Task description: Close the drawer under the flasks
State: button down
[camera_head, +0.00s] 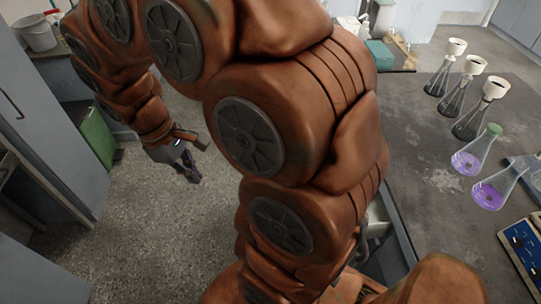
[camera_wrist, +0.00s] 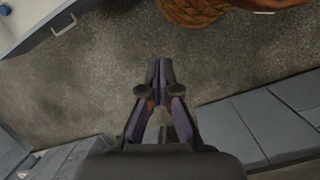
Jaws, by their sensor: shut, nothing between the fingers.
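Several flasks stand on the dark bench top (camera_head: 424,165) at the right of the head view. Two of them hold purple liquid; the nearest is the purple flask (camera_head: 490,192). Under the bench edge, a light drawer (camera_head: 376,228) shows pulled out, mostly hidden behind my arm. In the wrist view, a pale front with a handle (camera_wrist: 64,26) at the upper left looks like this drawer, but I cannot be sure. My gripper (camera_head: 191,174) is shut and empty over the floor, left of the bench and apart from the drawer. Its closed fingers also show in the wrist view (camera_wrist: 160,72).
Grey cabinets (camera_head: 45,150) line the left side, with a green panel or bin (camera_head: 98,138) beside them. Grey cabinet fronts (camera_wrist: 265,125) fill the lower right of the wrist view. The speckled floor (camera_head: 150,240) between cabinets and bench is clear.

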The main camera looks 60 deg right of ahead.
jog(key=w+d+f+n+g+h+b, duration=0.15)
jog(key=w+d+f+b, duration=0.35)
jog(key=w+d+f, duration=0.5)
jog(key=w+d+f+n+g+h+b, duration=0.15)
jog(key=w+d+f+b, duration=0.35)
jog(key=d+f, duration=0.8)
jog(key=shift+n+g+h, duration=0.5)
jog(key=shift+n+g, duration=0.2)
jog(key=s+d+f, duration=0.2)
jog(key=d+f, duration=0.2)
jog(key=d, duration=0.1)
jog(key=s+d+f, duration=0.3)
jog(key=d+f, duration=0.1)
jog(key=d, duration=0.2)
jog(key=s+d+f, duration=0.2)
jog(key=d+f, duration=0.2)
jog(key=d, duration=0.2)
jog(key=shift+s+f+p, duration=0.15)
jog(key=shift+p, duration=0.2)
jog(key=shift+s+d+f, duration=0.1)
jog(key=shift+s+d, duration=0.4)
jog(key=shift+s, duration=0.05)
